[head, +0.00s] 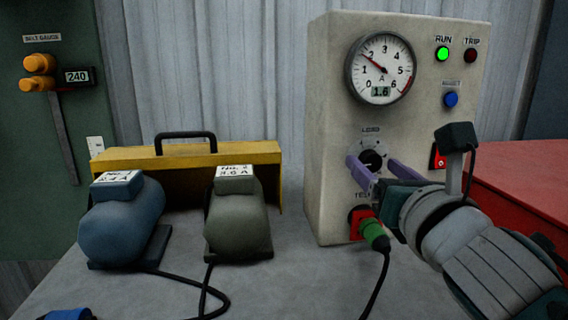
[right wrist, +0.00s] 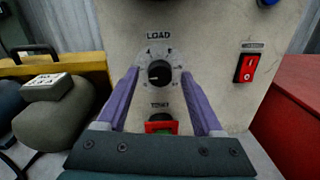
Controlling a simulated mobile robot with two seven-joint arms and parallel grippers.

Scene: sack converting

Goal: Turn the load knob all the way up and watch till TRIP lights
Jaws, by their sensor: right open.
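The load knob (head: 371,160) is a black dial under the LOAD label on the beige test box (head: 325,110). It also shows in the right wrist view (right wrist: 159,73), with its white mark toward the left. My right gripper (head: 374,168) is open, its purple fingers on either side of the knob and apart from it. The right wrist view shows the fingers (right wrist: 162,95) short of the panel or near it; the exact gap is unclear. The gauge (head: 380,68) reads 1.6 A. The RUN lamp (head: 442,54) glows green. The TRIP lamp (head: 470,55) is dark red, unlit. My left gripper is out of view.
A green plug (head: 375,235) sits in the test socket below the knob, its cable hanging down. A red switch (right wrist: 249,68) and blue button (head: 451,99) are on the panel. Two motors, blue (head: 122,225) and grey-green (head: 237,222), stand left before a yellow stand (head: 262,152).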

